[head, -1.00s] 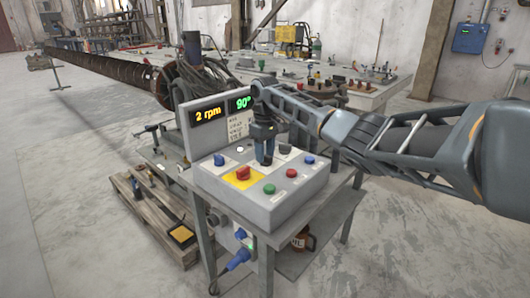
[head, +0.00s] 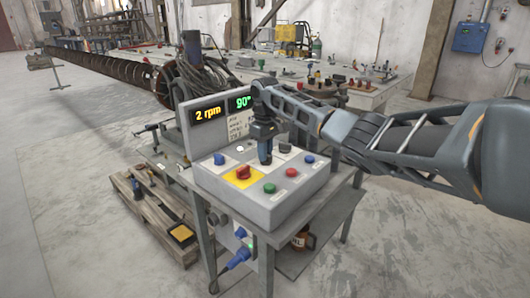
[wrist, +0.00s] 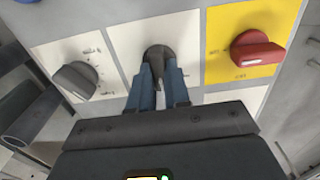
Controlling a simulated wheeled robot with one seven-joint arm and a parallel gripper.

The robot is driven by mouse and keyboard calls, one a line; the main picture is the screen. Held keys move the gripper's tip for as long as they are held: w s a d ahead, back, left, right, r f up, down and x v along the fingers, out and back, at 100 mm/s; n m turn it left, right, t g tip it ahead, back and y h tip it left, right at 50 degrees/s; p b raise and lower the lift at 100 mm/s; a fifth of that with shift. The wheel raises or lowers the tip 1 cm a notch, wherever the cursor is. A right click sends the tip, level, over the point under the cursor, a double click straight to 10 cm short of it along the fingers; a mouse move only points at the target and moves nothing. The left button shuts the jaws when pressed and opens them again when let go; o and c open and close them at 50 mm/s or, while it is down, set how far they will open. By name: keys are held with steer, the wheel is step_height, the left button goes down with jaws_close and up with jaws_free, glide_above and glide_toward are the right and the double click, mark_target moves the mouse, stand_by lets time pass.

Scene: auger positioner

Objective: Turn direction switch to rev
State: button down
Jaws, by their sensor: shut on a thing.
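A dark rotary switch (wrist: 157,52) sits on a white label plate of the control box in the wrist view. My gripper (wrist: 159,75) points down at the box, its blue-grey fingers shut on this switch's handle from both sides. The handle lies roughly along the fingers in the wrist view. The lettering on its plate is hidden or too small to read, so I cannot tell its marked position. In the head view my gripper (head: 265,158) stands over the box's top and hides most of the switch.
In the wrist view, a grey knob (wrist: 75,80) is left of the held switch and a red knob (wrist: 256,50) on a yellow plate is right. The control box (head: 262,211) carries a display reading 2 rpm (head: 208,113) and 90°. A long auger (head: 110,68) lies behind.

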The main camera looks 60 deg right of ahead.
steer(key=shift+n, duration=0.3)
steer(key=n+p, duration=0.1)
steer(key=n, duration=0.1)
steer(key=shift+a+r+n+p, duration=0.1)
steer(key=shift+n+p, duration=0.25)
steer(key=shift+n, duration=0.05)
steer(key=n+p, duration=0.1)
steer(key=n, duration=0.4)
steer(key=shift+n, duration=0.4)
steer(key=c, duration=1.1)
jaws_free()
step_height(320, 180, up, 8)
steer(key=shift+f, duration=0.15)
steer(key=shift+a, duration=0.1)
